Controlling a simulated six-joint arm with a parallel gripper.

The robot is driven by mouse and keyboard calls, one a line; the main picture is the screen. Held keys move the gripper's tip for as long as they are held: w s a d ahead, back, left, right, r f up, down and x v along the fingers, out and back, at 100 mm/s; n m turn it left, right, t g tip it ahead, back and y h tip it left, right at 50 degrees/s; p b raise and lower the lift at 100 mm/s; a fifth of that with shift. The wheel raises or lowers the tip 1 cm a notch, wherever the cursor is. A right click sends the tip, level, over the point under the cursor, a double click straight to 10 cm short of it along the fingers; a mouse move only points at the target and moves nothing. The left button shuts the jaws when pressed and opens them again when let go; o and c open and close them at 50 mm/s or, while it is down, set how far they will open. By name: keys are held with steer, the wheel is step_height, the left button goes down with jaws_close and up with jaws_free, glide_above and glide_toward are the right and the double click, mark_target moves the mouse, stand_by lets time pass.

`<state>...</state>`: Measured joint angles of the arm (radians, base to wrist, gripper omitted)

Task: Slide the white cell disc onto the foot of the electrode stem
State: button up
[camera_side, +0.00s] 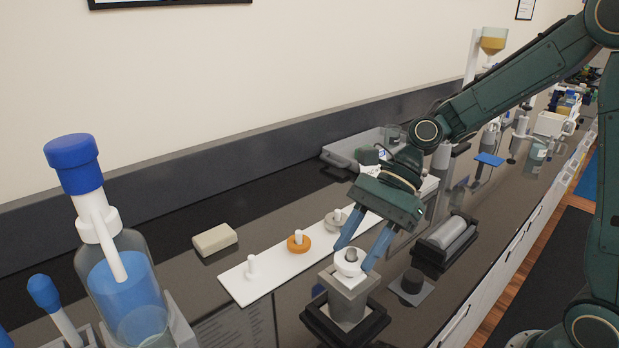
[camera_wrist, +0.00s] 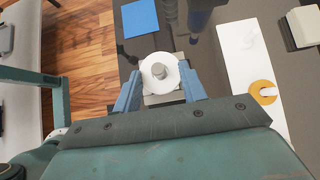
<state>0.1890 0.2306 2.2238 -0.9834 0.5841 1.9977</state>
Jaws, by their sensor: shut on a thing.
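The white cell disc (camera_side: 347,268) is between the two blue fingers of my gripper (camera_side: 352,259), low over a grey block (camera_side: 345,305) on a black base. In the wrist view the white disc (camera_wrist: 149,82) shows as a ring between the fingertips of my gripper (camera_wrist: 160,72). A short grey round stem end (camera_wrist: 158,71) shows in the middle of the disc, which appears to surround it. My gripper is shut on the disc. Whether the disc rests on the block or hangs just above it cannot be told. The stem's lower part is hidden.
A white strip (camera_side: 262,288) with a white peg, an orange disc (camera_side: 299,246) and a grey disc (camera_side: 336,222) lies left of the block. A blue-capped bottle (camera_side: 122,285) is front left.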

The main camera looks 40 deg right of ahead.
steer(key=shift+f, duration=1.1)
steer(key=o, duration=1)
steer(key=shift+o, duration=0.2)
steer(key=shift+d+r, duration=0.1)
steer(key=v, duration=1.3)
steer(key=shift+d+r, duration=0.2)
steer(key=s+d+n+t+h, duration=0.3)
steer(key=s+n+t+h, duration=0.2)
steer(key=s+n+h, duration=0.4)
steer(key=s+n, duration=0.5)
steer(key=n, duration=0.4)
steer(key=shift+d+t, duration=0.2)
steer(key=shift+t, duration=0.1)
